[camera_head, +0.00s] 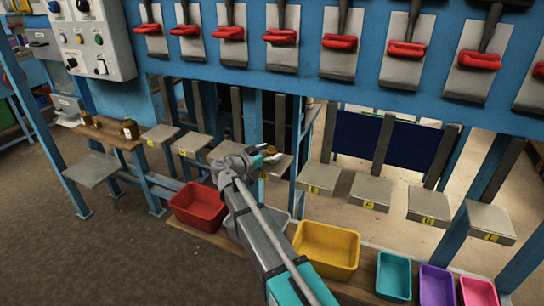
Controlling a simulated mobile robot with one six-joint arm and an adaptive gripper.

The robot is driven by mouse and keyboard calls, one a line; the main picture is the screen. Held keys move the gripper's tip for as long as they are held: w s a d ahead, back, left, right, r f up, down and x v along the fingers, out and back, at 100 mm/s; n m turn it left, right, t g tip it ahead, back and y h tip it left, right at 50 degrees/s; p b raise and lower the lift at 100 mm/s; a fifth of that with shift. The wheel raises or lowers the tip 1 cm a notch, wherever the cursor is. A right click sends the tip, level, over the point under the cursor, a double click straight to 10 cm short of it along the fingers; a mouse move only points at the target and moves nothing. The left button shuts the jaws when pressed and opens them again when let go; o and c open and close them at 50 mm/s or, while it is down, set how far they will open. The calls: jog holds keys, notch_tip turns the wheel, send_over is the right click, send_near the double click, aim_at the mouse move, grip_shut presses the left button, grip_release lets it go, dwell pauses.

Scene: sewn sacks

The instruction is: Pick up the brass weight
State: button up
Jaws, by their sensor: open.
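A small brass-coloured weight (130,129) stands upright on the wooden shelf (104,134) at the left, near the shelf's right end. A smaller brownish piece (86,118) is at the shelf's far left end; I cannot tell what it is. My gripper (268,157) is near the middle of the picture, well to the right of the brass weight and apart from it. It is over the row of small metal plates. Its jaws are open, and I see nothing held in them. My arm partly hides the grey bin behind it.
Small labelled metal plates (369,191) on blue posts form a row. Below are a red bin (197,207), a yellow bin (327,250) and a teal bin (393,276), with more to the right. Red-handled levers line the blue beam above. Floor at lower left is clear.

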aim_at(270, 151)
grip_shut()
dwell(0.4)
jog(key=shift+s+r, duration=0.15)
jog(key=shift+r, duration=0.05)
jog(key=shift+s+a+r+p, duration=0.15)
jog(key=shift+s+r+p, duration=0.2)
jog(key=shift+p, duration=0.2)
notch_tip(270, 151, up, 6)
jog(key=p, duration=0.6)
jog(key=shift+w, duration=0.1)
jog(key=s+a, duration=0.3)
jog(key=s, duration=0.6)
jog(key=s+a, duration=0.3)
jog(key=s, duration=0.6)
jog(key=shift+a, duration=0.25)
